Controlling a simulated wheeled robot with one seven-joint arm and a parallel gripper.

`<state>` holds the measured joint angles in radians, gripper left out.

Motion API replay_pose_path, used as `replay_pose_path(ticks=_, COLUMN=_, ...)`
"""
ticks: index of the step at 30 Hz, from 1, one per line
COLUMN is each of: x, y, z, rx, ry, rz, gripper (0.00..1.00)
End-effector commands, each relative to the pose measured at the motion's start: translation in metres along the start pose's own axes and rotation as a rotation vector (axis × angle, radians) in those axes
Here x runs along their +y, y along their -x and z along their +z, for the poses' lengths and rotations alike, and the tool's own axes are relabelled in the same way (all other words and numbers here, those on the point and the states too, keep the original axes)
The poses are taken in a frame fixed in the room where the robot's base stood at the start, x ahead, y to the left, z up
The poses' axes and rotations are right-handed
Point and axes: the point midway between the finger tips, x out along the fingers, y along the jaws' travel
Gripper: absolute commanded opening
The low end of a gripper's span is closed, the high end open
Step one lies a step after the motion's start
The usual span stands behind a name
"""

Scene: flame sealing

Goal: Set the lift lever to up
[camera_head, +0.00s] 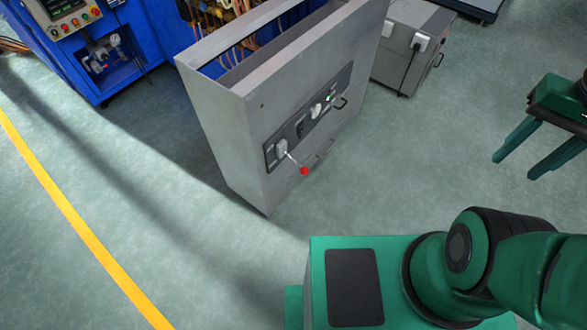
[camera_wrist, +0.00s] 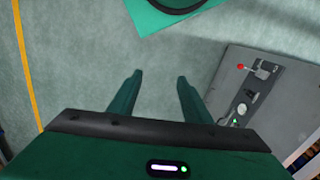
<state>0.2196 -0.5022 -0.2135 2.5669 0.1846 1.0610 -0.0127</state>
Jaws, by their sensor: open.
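The lift lever (camera_head: 293,159) is a thin rod with a red ball knob (camera_head: 304,171) at its end. It sticks out of the dark control panel (camera_head: 312,112) on the front of a grey cabinet, and in the head view it slants down to the right. In the wrist view the red knob (camera_wrist: 240,66) shows on the right, on the cabinet's panel. My gripper (camera_head: 540,140) is at the right edge of the head view, well apart from the lever. Its two fingers (camera_wrist: 158,78) are spread and empty, with bare floor between them in the wrist view.
The grey cabinet (camera_head: 222,130) stands on the floor, with a gauge and a handle on its panel. A blue machine (camera_head: 50,50) is at upper left, and a grey box (camera_head: 405,45) stands behind the cabinet. The floor (camera_head: 430,150) between cabinet and gripper is clear.

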Motion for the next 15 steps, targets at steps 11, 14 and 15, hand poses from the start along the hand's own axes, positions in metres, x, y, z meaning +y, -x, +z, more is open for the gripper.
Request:
replay_pose_path(ticks=11, x=-0.043, y=-0.023, z=-0.066, rx=-0.084, ry=-0.046, rz=0.001, gripper=0.44)
replay_pose_path(ticks=14, x=-0.059, y=-0.038, z=-0.087, rx=-0.116, ry=-0.062, rz=-0.009, gripper=0.44)
replay_pose_path(ticks=15, x=-0.066, y=-0.045, z=-0.095, rx=-0.132, ry=-0.068, rz=-0.014, gripper=0.44)
